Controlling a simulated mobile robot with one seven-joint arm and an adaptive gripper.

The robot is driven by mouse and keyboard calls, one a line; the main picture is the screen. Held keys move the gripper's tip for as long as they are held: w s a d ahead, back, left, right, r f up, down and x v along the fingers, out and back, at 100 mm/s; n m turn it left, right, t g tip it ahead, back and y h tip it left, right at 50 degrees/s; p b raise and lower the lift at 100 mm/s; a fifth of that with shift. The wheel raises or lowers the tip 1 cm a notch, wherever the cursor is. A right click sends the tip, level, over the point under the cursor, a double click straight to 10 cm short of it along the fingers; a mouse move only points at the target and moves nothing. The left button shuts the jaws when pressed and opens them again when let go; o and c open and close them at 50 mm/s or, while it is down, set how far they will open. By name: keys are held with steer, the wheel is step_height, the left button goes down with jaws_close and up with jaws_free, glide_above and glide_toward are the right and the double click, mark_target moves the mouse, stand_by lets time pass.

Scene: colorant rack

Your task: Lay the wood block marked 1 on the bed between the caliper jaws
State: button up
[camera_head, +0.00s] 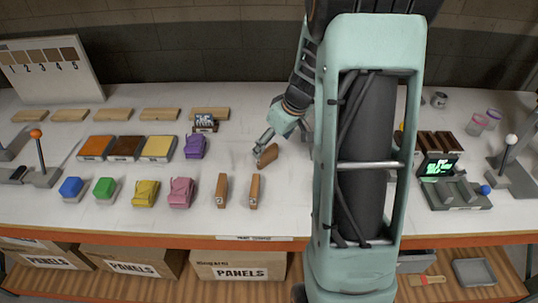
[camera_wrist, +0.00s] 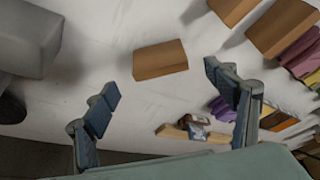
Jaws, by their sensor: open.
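A brown wood block (camera_head: 267,155) lies at an angle on the white table, apart from two similar wood blocks (camera_head: 222,190) and (camera_head: 254,190) nearer the front edge. No number can be read on it; the marks on the other two are too small to tell. My gripper (camera_head: 260,143) is open just behind the single block. In the wrist view the open fingers (camera_wrist: 161,81) stand either side of this block (camera_wrist: 160,60), which lies beyond the tips with nothing gripped. The caliper (camera_head: 456,195) with grey jaws and a green-lit display (camera_head: 437,167) stands at the right, partly beside my arm.
Left of the block are a purple bag (camera_head: 195,146), several coloured tiles and blocks, and yellow and pink bags (camera_head: 180,193). Wood strips (camera_head: 115,115) line the back. Brown pieces (camera_head: 440,143) stand behind the caliper. My arm hides the table's middle right.

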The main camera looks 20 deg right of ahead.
mark_target(269, 151)
steer(key=shift+p+x, duration=0.5)
steer(key=shift+x, duration=3.1)
steer(key=shift+s+d, duration=0.1)
steer(key=shift+s, duration=0.05)
steer(key=c, duration=1.4)
steer(key=shift+o, duration=0.2)
